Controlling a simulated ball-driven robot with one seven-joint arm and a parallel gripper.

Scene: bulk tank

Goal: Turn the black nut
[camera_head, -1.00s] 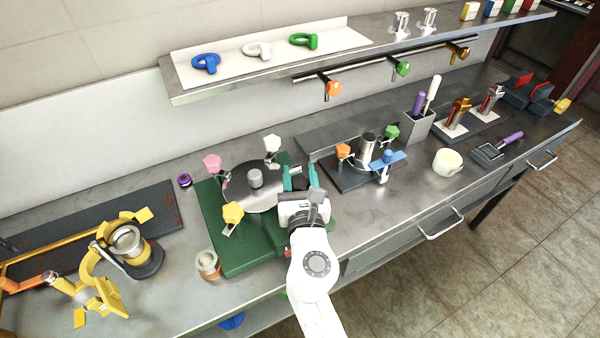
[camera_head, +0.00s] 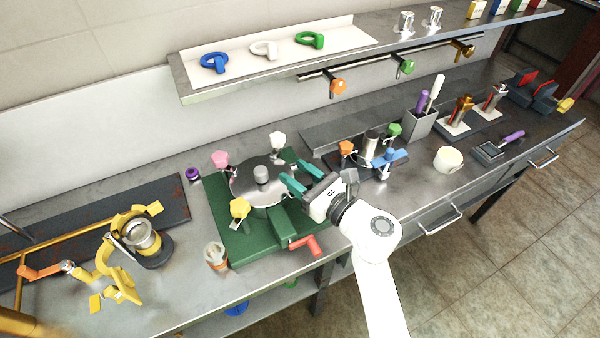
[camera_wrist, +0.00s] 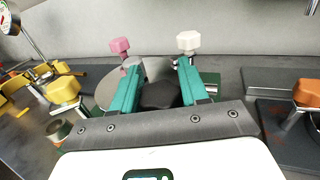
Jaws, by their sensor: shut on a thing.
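The black nut (camera_wrist: 158,95) is dark and faceted, and shows between my teal fingers in the wrist view. My gripper (camera_wrist: 158,70) is shut on it, one finger on each side. In the head view my gripper (camera_head: 294,170) reaches from the right to the edge of the round grey lid (camera_head: 245,187) on the green base (camera_head: 226,236). I cannot make out the nut there. Around the lid are a pink knob (camera_head: 220,159), a white knob (camera_head: 278,139) and a yellow knob (camera_head: 239,207).
A red handle (camera_head: 306,245) sticks out at the front of the green base. A small jar (camera_head: 216,255) stands left of it. A dark fixture with orange (camera_head: 346,147), green and blue knobs is close behind my gripper at the right. A shelf (camera_head: 365,50) overhangs the back.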

